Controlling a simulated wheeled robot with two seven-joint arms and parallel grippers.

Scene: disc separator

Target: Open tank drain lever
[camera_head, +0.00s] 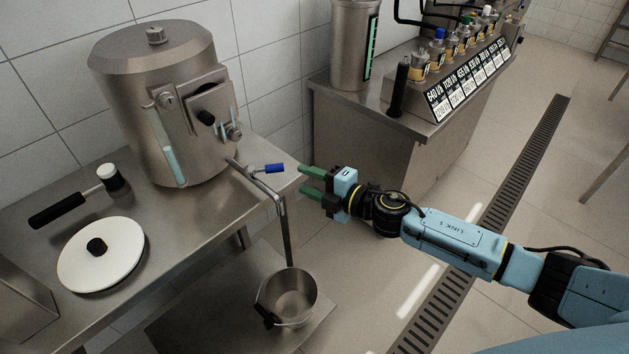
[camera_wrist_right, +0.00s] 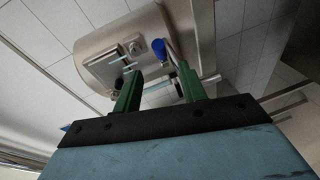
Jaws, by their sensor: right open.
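The steel tank (camera_head: 150,95) stands on the steel table at the left of the head view. Its drain pipe (camera_head: 262,187) runs out from the lower right side and bends down. The drain lever with a blue handle (camera_head: 268,168) sits on this pipe. My right gripper (camera_head: 306,180) has green fingers, is open and empty, and points at the blue handle from the right, a short gap away. In the right wrist view the blue handle (camera_wrist_right: 159,48) shows beyond and between the fingertips (camera_wrist_right: 160,72), with the tank (camera_wrist_right: 105,50) behind. My left gripper is not in view.
A steel bucket (camera_head: 290,294) stands below the pipe outlet on a low shelf. A white round lid (camera_head: 100,262) and a black-handled tool (camera_head: 62,208) lie on the table. A control bench (camera_head: 350,120) with valves stands behind my right gripper.

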